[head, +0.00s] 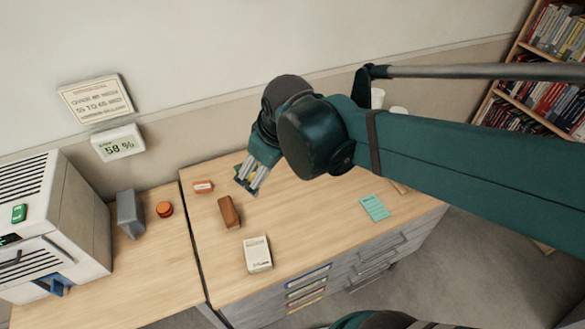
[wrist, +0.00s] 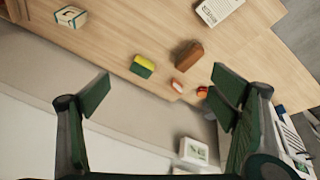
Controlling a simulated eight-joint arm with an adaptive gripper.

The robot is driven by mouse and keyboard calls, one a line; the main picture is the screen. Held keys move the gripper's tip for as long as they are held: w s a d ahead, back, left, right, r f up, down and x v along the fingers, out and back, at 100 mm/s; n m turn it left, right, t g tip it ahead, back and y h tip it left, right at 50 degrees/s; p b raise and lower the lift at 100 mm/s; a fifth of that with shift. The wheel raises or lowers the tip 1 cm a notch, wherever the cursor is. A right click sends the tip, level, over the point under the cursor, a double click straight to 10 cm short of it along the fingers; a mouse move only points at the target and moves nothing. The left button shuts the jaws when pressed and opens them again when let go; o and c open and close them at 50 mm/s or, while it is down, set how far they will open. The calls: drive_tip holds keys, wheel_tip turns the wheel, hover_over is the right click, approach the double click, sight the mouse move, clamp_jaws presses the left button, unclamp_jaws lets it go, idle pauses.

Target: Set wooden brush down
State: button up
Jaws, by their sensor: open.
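A brown block that looks like the wooden brush (head: 229,211) lies on the light wood desktop (head: 315,225), near its left end. It also shows in the wrist view (wrist: 187,55), resting on the desk and apart from the fingers. I cannot make out bristles. My gripper (head: 247,185) is above the back left of the desk, a little behind and right of the brown block. In the wrist view my gripper (wrist: 160,97) has its two fingers wide apart with nothing between them.
A yellow and green sponge (wrist: 143,66) lies near the brown block. An orange and white item (head: 203,187) and a white box (head: 257,254) are also close. A teal pad (head: 375,207) lies to the right. A grey block (head: 130,214) and orange disc (head: 164,209) stand left. Mid-desk is clear.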

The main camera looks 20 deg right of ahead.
drive_tip(key=s+d+r+m+t, duration=0.2)
drive_tip(key=s+d+m, duration=0.2)
drive_tip(key=s+m, duration=0.2)
drive_tip(key=shift+s+d+r+t, duration=0.3)
drive_tip(key=shift+s+r, duration=0.05)
drive_tip(key=shift+s, duration=0.2)
drive_tip(key=shift+f, duration=0.1)
